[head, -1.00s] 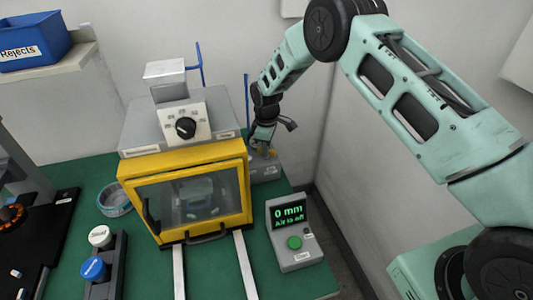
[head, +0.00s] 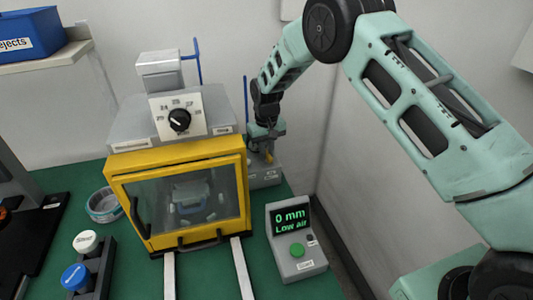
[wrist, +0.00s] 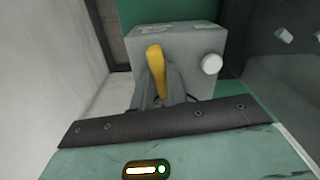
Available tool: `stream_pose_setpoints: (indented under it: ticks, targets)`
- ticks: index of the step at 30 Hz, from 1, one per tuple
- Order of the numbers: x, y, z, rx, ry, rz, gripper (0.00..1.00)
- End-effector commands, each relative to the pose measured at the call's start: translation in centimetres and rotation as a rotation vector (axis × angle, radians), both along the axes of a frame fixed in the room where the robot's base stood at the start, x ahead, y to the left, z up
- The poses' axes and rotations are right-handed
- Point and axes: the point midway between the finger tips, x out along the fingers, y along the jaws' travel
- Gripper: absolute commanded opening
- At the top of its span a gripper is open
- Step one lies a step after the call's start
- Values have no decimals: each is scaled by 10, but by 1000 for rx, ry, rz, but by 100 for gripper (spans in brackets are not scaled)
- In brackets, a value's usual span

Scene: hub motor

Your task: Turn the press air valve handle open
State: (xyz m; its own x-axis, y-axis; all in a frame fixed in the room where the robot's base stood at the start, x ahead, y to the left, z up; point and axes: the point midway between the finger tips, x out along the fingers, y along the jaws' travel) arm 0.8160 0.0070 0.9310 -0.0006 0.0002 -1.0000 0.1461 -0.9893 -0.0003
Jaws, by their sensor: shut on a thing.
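The yellow valve handle (head: 268,157) is on a grey valve box (head: 265,177) to the right of the yellow-framed press. My gripper (head: 263,150) reaches down to it from behind and is shut on the handle. In the wrist view the yellow handle (wrist: 156,68) stands up between the grey fingers (wrist: 160,85), against the valve box (wrist: 188,45). A round white knob (wrist: 211,64) is to its right. The display unit (head: 293,217) shows "0 mm" and "Low air". The handle's base is partly hidden by the fingers.
The press (head: 181,199) with its clear door stands close to the left of my gripper. A wall (head: 370,190) rises to the right. Blue and white buttons (head: 80,262), a round tin (head: 103,206) and a blue rejects bin (head: 30,34) are further left.

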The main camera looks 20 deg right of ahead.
Motion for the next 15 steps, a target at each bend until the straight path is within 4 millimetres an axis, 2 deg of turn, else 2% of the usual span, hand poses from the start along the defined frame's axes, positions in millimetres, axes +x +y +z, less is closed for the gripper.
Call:
stream_pose_setpoints:
  ticks: [7, 15]
  targets:
    - [1, 0, 1, 0, -2, -114, 0]
    - [1, 0, 1, 0, -2, -160, 0]
